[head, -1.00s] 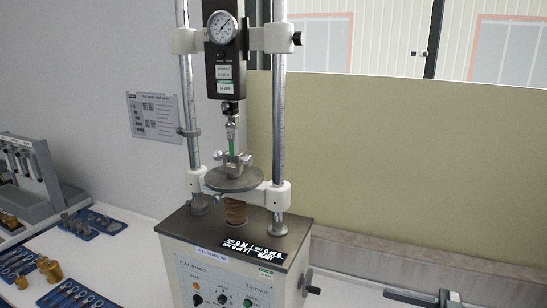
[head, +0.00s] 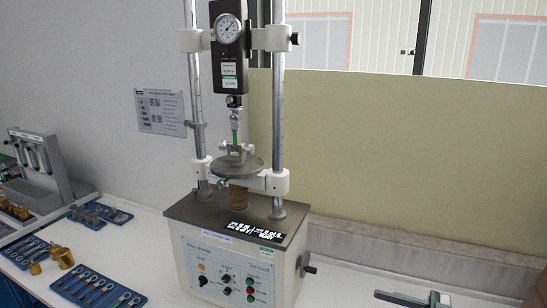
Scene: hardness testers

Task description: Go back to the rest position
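A pull stand (head: 230,262) with a grey and beige base stands on the white bench. Its force gauge (head: 229,50) with a round dial hangs between two vertical posts. A green piece (head: 235,133) runs upright between the gauge's hook and the clamp on the round plate (head: 236,166). Neither of my grippers shows in the head view, so their state is hidden.
Blue trays (head: 98,292) with metal parts lie at the left, beside brass weights (head: 63,257). A grey rack (head: 41,165) stands at the far left. A caliper-like tool (head: 413,299) lies at the right front. A beige panel (head: 400,170) stands behind.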

